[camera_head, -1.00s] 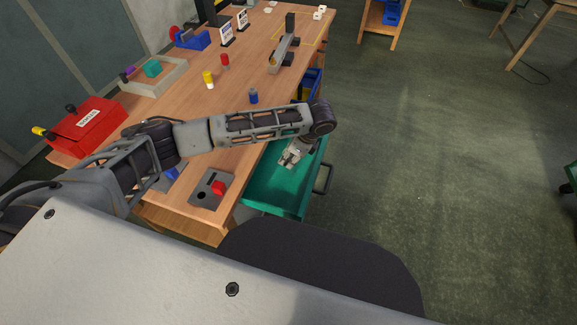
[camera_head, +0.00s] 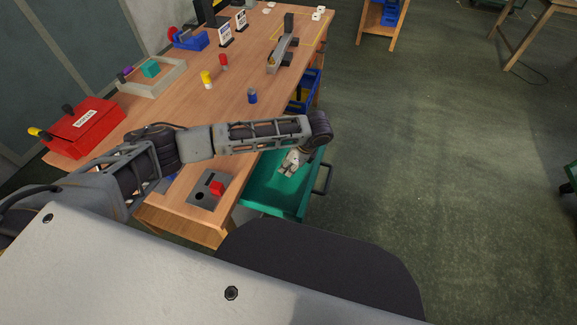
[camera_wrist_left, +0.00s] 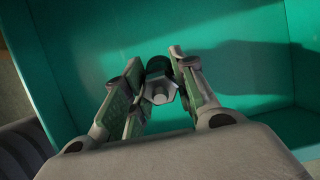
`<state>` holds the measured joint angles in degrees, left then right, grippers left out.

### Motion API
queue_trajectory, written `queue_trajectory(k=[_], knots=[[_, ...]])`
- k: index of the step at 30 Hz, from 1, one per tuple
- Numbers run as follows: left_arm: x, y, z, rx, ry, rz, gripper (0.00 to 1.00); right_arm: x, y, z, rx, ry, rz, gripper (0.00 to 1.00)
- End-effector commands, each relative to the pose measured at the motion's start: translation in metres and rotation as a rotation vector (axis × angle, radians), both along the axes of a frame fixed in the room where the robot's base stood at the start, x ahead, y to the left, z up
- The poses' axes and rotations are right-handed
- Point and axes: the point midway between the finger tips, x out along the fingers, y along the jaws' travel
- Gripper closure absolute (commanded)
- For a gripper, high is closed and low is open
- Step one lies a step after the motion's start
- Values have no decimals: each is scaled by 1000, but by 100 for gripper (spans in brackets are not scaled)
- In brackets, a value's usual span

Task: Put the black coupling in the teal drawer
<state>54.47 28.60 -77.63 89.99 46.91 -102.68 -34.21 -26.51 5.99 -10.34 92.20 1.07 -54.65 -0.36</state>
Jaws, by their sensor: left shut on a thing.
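The teal drawer (camera_head: 262,188) is pulled out from the near right side of the wooden bench and looks empty. My left gripper (camera_head: 291,164) is over the drawer, pointing down into it. In the left wrist view, the gripper (camera_wrist_left: 158,74) is shut on the black coupling (camera_wrist_left: 158,65), a small dark piece between the fingertips. The teal floor and walls of the drawer (camera_wrist_left: 120,25) surround it in that view. I cannot tell whether the coupling touches the drawer floor. My right gripper is not in view.
The drawer's handle (camera_head: 323,178) sticks out on the right. A blue bin (camera_head: 305,92) sits farther along under the bench edge. On the bench are a grey plate with a red block (camera_head: 217,188), a blue cylinder (camera_head: 252,96) and a red box (camera_head: 88,125). The floor to the right is clear.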

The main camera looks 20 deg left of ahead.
Motion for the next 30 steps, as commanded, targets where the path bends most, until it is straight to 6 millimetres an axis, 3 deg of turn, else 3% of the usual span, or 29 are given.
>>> queue_trajectory(k=[17, 18, 22, 30], knots=[[0, 0, -4, -1, 0, -1, 100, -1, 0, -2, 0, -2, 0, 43], [0, 0, -4, -1, 0, -1, 69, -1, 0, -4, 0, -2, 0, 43], [0, 0, -4, -1, 0, -1, 53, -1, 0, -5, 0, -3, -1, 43], [0, 0, -4, 0, 0, 0, 52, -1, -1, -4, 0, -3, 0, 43]])
